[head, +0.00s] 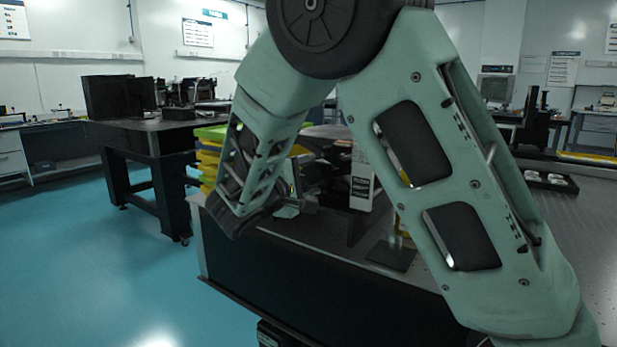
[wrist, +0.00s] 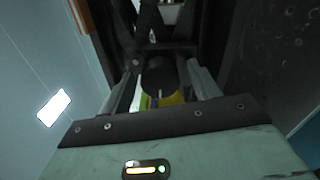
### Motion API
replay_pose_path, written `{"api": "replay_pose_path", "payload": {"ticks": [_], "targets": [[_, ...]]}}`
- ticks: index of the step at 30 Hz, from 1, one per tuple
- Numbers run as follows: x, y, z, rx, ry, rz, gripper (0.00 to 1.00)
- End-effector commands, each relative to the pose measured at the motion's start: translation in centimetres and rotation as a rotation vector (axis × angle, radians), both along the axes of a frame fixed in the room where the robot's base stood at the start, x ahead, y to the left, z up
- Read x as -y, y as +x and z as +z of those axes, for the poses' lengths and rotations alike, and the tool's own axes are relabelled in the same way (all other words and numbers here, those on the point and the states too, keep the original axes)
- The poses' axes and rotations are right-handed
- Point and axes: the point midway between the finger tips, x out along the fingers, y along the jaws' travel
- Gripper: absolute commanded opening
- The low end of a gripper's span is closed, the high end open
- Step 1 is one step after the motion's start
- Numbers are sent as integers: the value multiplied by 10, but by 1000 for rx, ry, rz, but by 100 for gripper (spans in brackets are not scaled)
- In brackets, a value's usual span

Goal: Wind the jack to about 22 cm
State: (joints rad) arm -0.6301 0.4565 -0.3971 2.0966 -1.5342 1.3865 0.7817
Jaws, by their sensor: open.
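In the wrist view a dark round knob (wrist: 160,74) lies between the two fingers of my gripper (wrist: 163,68). The fingers stand apart on either side of it, and I cannot tell whether either touches it. Dark crossing bars (wrist: 155,45) beyond the knob look like the jack's linkage. In the head view my gripper (head: 297,203) is low over the near black-topped table (head: 310,232), at the end of my folded arm. My arm hides much of this area, and the jack cannot be made out clearly there. Its height cannot be read.
Stacked yellow and green trays (head: 208,158) stand at the table's left end. A white labelled box or post (head: 362,182) stands right of my gripper. A dark flat plate (head: 391,255) lies near the front edge. Another black table (head: 150,135) stands behind left; blue floor (head: 95,240) is clear.

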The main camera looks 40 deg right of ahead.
Motion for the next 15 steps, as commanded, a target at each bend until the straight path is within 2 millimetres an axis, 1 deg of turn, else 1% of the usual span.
{"api": "replay_pose_path", "payload": {"ticks": [5,15], "targets": [[-24,-7,1,-1,1,6,61],[-98,-34,1,-1,0,6,61]]}}
